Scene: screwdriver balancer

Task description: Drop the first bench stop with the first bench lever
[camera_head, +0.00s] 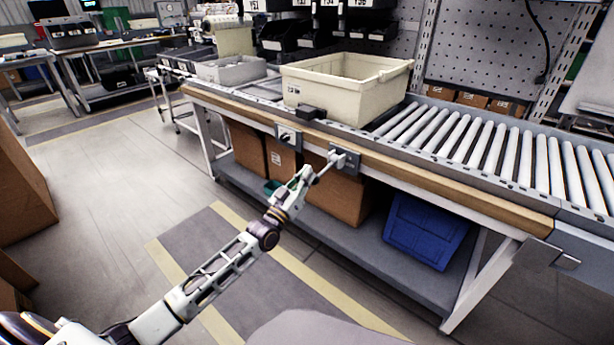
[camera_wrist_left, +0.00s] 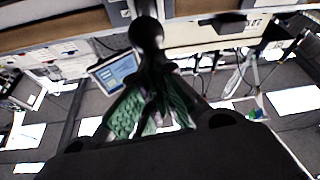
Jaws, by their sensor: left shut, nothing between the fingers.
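Two lever plates are on the bench's front face below the wooden edge: a left one (camera_head: 288,137) and a right one (camera_head: 346,161). I cannot tell which is the first bench lever. A dark block (camera_head: 311,112), perhaps the bench stop, sits on the near rail in front of the tote. My left gripper (camera_head: 307,173) is shut and empty, close to the right plate. In the left wrist view a dark ball knob (camera_wrist_left: 146,33) on a stem is just beyond the gripper's fingertips (camera_wrist_left: 153,80); I cannot tell whether they touch. My right gripper is out of view.
A cream tote (camera_head: 340,95) stands on the conveyor, left of bare rollers (camera_head: 500,150). Cardboard boxes (camera_head: 345,200) and a blue crate (camera_head: 425,230) are on the shelf under the bench. The floor (camera_head: 110,190) left of the bench is clear.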

